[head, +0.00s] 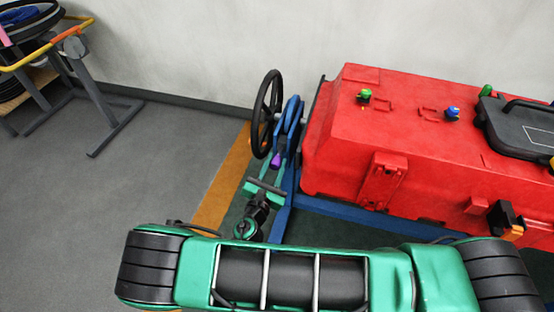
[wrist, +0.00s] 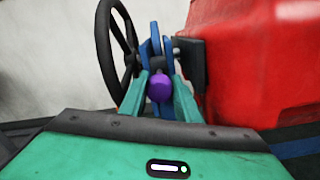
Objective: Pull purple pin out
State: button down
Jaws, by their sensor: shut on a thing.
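The purple pin (head: 277,160) sits at the lower part of the blue bracket (head: 291,125), beside the black handwheel. In the wrist view the round purple end of the pin (wrist: 160,88) shows between the two green fingers of my gripper (wrist: 160,92), with the blue bracket (wrist: 157,48) right behind it. My gripper (head: 270,172) is shut on the pin. How far the pin's shaft is in the bracket is hidden behind its purple end.
The black handwheel (head: 267,113) stands close to the left of the bracket. The red tank (head: 420,130) on a blue frame (head: 335,207) fills the right. A grey stand (head: 75,75) is at far left. The floor (head: 150,170) between is clear.

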jog(key=c, duration=1.3)
grip_release()
jog(key=shift+s, duration=0.2)
jog(key=shift+c, duration=0.2)
jog(key=v, duration=1)
jog(key=shift+s+a, duration=0.15)
jog(key=shift+s, duration=0.2)
